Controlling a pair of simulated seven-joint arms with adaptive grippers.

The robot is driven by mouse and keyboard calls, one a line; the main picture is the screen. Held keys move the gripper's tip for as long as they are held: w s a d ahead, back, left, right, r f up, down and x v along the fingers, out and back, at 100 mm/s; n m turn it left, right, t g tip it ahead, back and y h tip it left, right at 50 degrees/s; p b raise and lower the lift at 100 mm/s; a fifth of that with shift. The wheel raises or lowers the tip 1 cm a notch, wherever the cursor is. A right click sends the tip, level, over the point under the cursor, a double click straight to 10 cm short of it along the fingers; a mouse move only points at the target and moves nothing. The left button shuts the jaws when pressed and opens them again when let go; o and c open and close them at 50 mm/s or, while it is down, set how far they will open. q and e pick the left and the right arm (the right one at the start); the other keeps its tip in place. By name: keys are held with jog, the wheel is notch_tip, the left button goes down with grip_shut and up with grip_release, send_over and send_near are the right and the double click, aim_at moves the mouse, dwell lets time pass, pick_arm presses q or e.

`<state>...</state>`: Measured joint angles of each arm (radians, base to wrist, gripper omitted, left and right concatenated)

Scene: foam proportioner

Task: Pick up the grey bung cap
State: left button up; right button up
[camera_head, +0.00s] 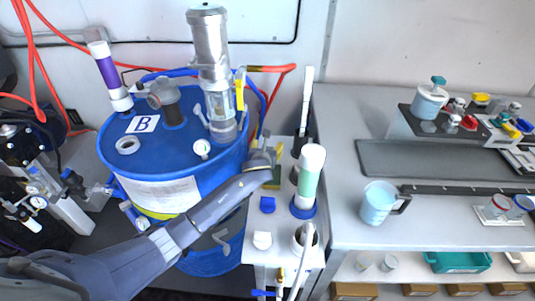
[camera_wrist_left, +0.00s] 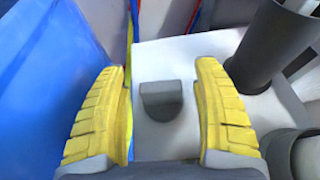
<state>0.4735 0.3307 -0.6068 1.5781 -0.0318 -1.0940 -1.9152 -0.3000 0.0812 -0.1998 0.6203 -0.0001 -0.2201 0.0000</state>
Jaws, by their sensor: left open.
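The grey bung cap (camera_wrist_left: 162,100) sits on a white surface in the left wrist view, small and dark grey with a rounded front edge. My left gripper (camera_wrist_left: 165,78) is open, with one yellow finger on each side of the cap and a clear gap to both. In the head view my left gripper (camera_head: 273,168) is over the back of the narrow white stand (camera_head: 285,255), beside the blue drum (camera_head: 180,187). I cannot make out the grey cap there, as the gripper covers that area. My right gripper is not in view.
A blue cap (camera_head: 267,204) and a white cap (camera_head: 262,240) sit nearer on the stand. Tall cylinders, one with a green band (camera_head: 309,178), stand along its right side. The drum wall is close on the left. A grey bench (camera_head: 440,228) with a jug (camera_head: 378,203) lies right.

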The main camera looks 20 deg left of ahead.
pick_arm(q)
jog(key=c, duration=1.3)
jog(key=shift+r, duration=0.1)
